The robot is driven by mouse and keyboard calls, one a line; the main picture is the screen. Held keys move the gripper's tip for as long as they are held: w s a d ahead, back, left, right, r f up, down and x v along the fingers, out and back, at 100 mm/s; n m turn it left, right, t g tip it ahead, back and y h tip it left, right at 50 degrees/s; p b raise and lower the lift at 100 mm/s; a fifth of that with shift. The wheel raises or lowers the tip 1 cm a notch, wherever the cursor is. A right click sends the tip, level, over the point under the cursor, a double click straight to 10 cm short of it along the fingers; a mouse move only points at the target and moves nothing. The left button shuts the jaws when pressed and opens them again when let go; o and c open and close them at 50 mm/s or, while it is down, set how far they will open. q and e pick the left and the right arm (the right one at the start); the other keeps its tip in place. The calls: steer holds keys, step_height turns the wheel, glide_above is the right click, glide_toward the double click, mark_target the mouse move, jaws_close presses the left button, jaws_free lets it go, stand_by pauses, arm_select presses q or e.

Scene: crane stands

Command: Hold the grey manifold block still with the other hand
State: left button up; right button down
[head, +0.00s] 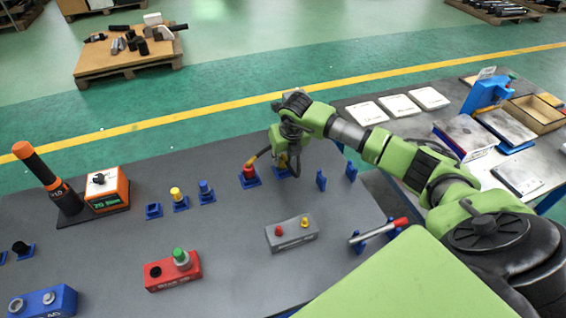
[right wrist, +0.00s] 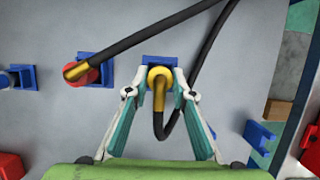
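The grey manifold block (head: 291,236) sits on the dark bench top in the head view, with a red cap and a yellow cap on top. Nothing touches it. My right gripper (right wrist: 156,90) is away from the block, over the back of the bench; it also shows in the head view (head: 287,160). Its fingers stand apart on either side of a yellow hose fitting (right wrist: 159,77) in a blue holder, with gaps visible beside the fitting. A black hose bends from it. My left gripper is not in view.
A red hose fitting (right wrist: 84,71) stands in a blue holder left of the yellow one. A red block (head: 172,270), a blue block (head: 43,302) and an orange box (head: 106,189) stand further left. A red-handled tool (head: 379,231) rests right of the manifold block.

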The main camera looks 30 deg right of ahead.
mark_target(283, 154)
steer(key=shift+r, duration=0.1)
steer(key=shift+r+p, duration=1.45)
steer(key=shift+r, duration=0.95)
